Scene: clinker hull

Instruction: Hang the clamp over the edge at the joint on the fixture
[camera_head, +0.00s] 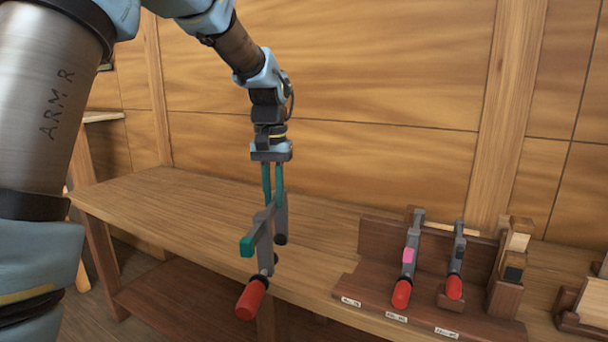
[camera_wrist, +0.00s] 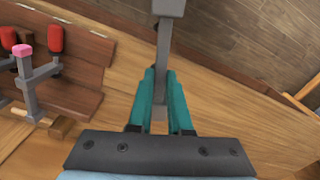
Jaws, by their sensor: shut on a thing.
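My gripper (camera_head: 273,200) is shut on a clamp (camera_head: 263,238) and holds it up in front of the bench. The clamp has a grey bar and jaws, a teal piece at its left and a red handle (camera_head: 251,299) at the bottom. In the wrist view the grey bar of the clamp (camera_wrist: 164,45) runs between my teal fingers (camera_wrist: 160,98); the handle is hidden there. At the right edge stands a wooden piece (camera_head: 593,302), cut off by the frame. I cannot tell whether it is the fixture, and no joint can be made out.
A dark wooden rack (camera_head: 372,290) with white labels stands on the bench to the right. It bears two more red-handled clamps, one with a pink piece (camera_head: 408,255) and one smaller (camera_head: 456,262), beside pale blocks (camera_head: 517,240). The bench top (camera_head: 170,205) is clear on the left.

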